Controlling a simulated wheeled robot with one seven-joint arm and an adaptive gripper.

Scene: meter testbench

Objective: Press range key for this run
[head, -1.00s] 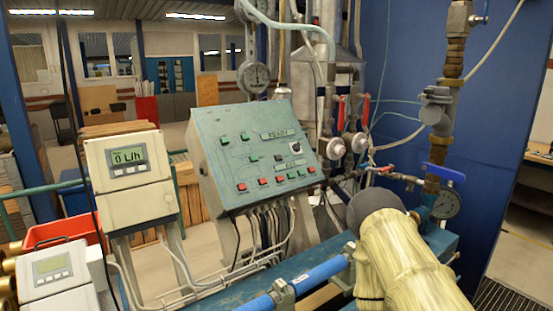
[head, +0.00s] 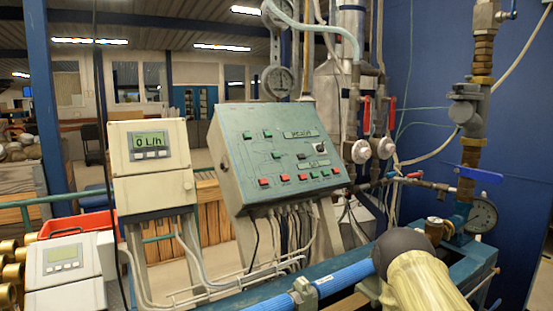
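The teal control panel (head: 275,155) stands in the middle of the head view, tilted back on its stand. It carries several green keys, a row of red and green keys (head: 302,177) along its lower part, a dark knob and a small display (head: 298,134) whose text is too blurred to read. Which key is the range key cannot be told. A beige meter (head: 152,160) left of the panel shows "0 L/h" and has small keys under its screen. A part of my arm shows at the lower right, apart from the panel; my gripper is not in view.
A second meter (head: 68,262) with a dim screen sits at the lower left by a red bin (head: 75,224). A blue pipe (head: 345,277) crosses in front of the panel. Valves, a blue handle (head: 481,174) and a round gauge (head: 482,214) stand at the right.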

